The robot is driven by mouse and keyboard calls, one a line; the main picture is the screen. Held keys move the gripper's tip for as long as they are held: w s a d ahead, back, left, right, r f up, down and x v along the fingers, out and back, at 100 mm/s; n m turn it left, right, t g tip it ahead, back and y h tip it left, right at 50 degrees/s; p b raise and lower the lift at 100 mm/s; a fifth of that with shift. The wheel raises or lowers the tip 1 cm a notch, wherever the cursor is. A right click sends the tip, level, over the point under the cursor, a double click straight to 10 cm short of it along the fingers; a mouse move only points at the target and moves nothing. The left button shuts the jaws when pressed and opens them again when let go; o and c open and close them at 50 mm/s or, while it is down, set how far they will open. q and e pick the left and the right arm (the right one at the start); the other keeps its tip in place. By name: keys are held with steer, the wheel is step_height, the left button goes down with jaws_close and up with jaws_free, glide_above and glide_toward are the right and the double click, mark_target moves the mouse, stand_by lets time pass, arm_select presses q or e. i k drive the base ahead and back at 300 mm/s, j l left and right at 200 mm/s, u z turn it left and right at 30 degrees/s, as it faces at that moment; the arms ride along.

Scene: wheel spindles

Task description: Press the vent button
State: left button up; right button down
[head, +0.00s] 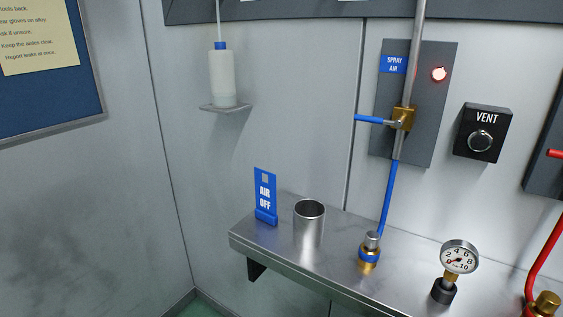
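The vent button (480,141) is a round silver button on a black box marked VENT (487,117). The box is fixed to the grey wall at the right, above the metal shelf. Nothing touches or covers the button in the head view. Neither of my grippers shows in this view.
Left of the vent box, a grey panel (423,135) carries a lit red lamp (439,74) and a blue-handled valve (403,118). The shelf (284,257) holds a blue AIR OFF tag (265,195), a metal cup (308,226), a brass fitting (370,252) and a gauge (459,258).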

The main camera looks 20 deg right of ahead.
mark_target(480, 142)
steer(key=z, duration=1.65)
